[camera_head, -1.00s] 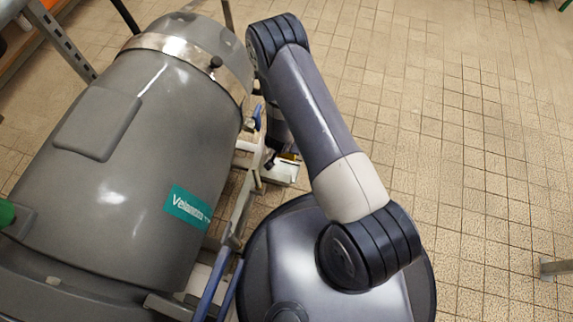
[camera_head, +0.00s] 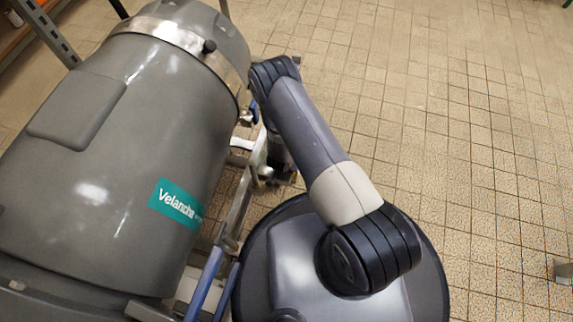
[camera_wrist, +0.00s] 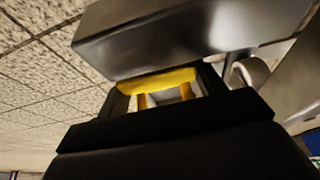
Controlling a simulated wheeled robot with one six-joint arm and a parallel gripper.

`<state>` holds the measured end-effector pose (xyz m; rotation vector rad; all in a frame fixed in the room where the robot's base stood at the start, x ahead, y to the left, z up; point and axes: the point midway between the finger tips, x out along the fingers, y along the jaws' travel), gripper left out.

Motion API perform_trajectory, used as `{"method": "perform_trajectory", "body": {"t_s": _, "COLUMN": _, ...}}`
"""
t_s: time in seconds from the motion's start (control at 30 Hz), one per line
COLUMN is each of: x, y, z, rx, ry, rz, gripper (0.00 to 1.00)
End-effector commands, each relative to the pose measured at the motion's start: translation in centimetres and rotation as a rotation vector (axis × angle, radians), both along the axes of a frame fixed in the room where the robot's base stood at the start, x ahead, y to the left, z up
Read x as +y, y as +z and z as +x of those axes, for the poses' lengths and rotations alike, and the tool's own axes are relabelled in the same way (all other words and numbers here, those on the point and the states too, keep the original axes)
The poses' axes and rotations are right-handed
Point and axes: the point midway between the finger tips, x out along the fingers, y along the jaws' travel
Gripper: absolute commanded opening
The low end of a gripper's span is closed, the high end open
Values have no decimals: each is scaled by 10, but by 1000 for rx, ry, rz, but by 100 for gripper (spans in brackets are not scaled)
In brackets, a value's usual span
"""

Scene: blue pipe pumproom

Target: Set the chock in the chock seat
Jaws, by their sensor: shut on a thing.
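In the wrist view my gripper (camera_wrist: 163,88) is shut on a yellow bar with two legs, like a handle (camera_wrist: 157,80), which I take to be part of the chock. A dark finger stands on each side of it. A smooth grey metal block (camera_wrist: 185,35) lies just beyond the yellow bar. I cannot tell whether it belongs to the chock or to the seat, or whether they touch. In the head view my arm hides the held thing, and the chock seat is not clearly visible.
A large grey motor (camera_head: 120,150) with a green label (camera_head: 176,203) fills the left of the head view. Metal frame bars and a blue rail (camera_head: 203,285) run between it and my base. The tiled floor (camera_head: 460,130) to the right is open.

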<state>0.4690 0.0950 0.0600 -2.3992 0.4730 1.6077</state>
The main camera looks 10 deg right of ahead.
Motion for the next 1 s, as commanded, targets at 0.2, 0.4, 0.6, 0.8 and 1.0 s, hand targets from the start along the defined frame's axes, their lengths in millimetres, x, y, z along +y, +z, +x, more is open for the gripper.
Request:
{"method": "perform_trajectory", "body": {"t_s": 0.2, "x": 0, "y": 1, "z": 1, "rx": -2, "ry": -1, "rz": 0, "gripper": 25}}
{"method": "perform_trajectory", "body": {"t_s": 0.4, "x": 0, "y": -1, "z": 1, "rx": -1, "ry": 0, "rz": 0, "gripper": 72}}
{"method": "perform_trajectory", "body": {"t_s": 0.6, "x": 0, "y": -1, "z": 1, "rx": -1, "ry": -1, "rz": 1, "gripper": 87}}
{"method": "perform_trajectory", "body": {"t_s": 0.8, "x": 0, "y": -1, "z": 1, "rx": -1, "ry": -1, "rz": 1, "gripper": 87}}
{"method": "perform_trajectory", "body": {"t_s": 1.0, "x": 2, "y": 14, "z": -2, "rx": -2, "ry": 2, "rz": -1, "gripper": 87}}
